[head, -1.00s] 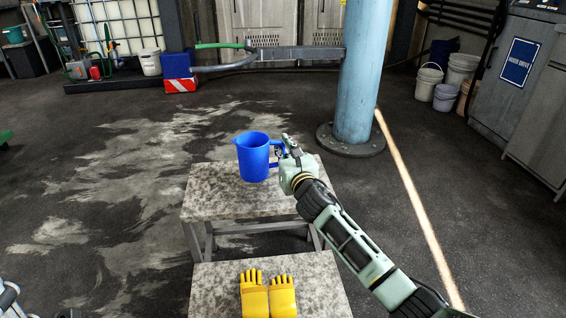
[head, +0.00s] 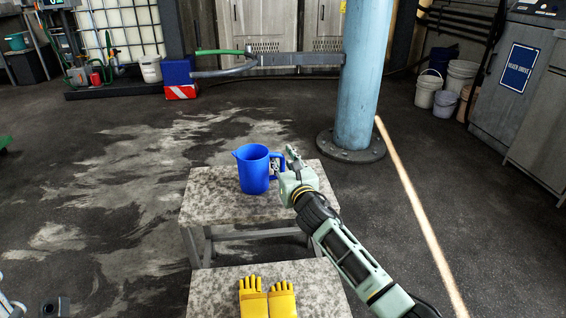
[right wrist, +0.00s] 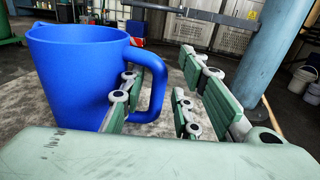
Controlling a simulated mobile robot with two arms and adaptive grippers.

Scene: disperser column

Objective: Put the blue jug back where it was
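The blue jug (head: 254,170) stands upright on the mottled grey table or bench (head: 210,205), its handle toward the right. My right gripper (head: 287,165) is at the handle side. In the right wrist view the jug (right wrist: 75,75) fills the left side. My right gripper's fingers (right wrist: 165,100) are spread apart there. One finger shows through the handle's loop and the others are to the right of the handle, with a gap between. The jug's base is hidden in the wrist view. I cannot make out my left gripper.
Yellow gloves (head: 267,298) lie on a lower, nearer surface (head: 320,285). A pale blue column (head: 360,85) rises behind to the right. Several buckets (head: 428,90) stand farther right. The table top left of the jug is clear.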

